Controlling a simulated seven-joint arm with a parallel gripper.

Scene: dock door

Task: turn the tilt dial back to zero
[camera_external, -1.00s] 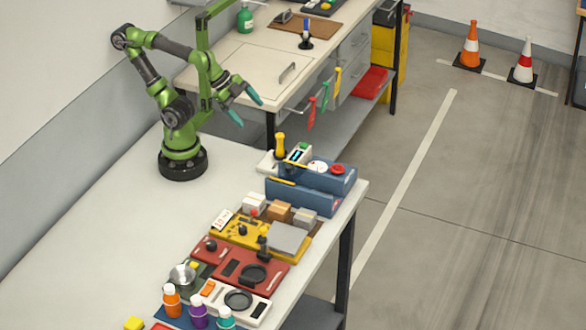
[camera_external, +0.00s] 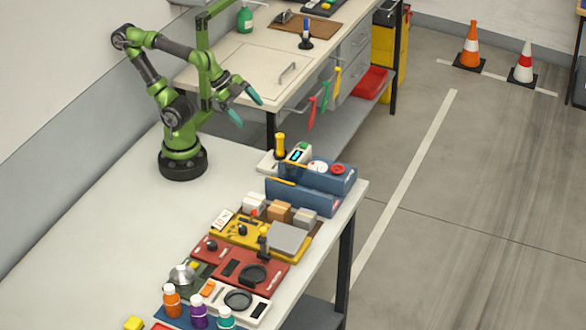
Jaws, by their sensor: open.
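My gripper (camera_external: 248,112) is open and empty, with teal fingertips. It hangs in the air near the back of the table, up and left of the devices and well apart from them. Several devices carry knobs. A black knob (camera_external: 242,230) is on a yellow panel (camera_external: 224,234), and another black knob (camera_external: 211,246) is on a red panel (camera_external: 279,281). A red round knob (camera_external: 338,169) sits beside a white gauge (camera_external: 318,167) on a blue box (camera_external: 300,197). No labels are readable, so I cannot tell which is the tilt dial or its setting.
Orange (camera_external: 171,301), purple (camera_external: 198,313) and teal (camera_external: 225,318) bottles stand at the front. Small boxes (camera_external: 279,211) stand behind the yellow panel. The left of the white table (camera_external: 90,250) is mostly clear.

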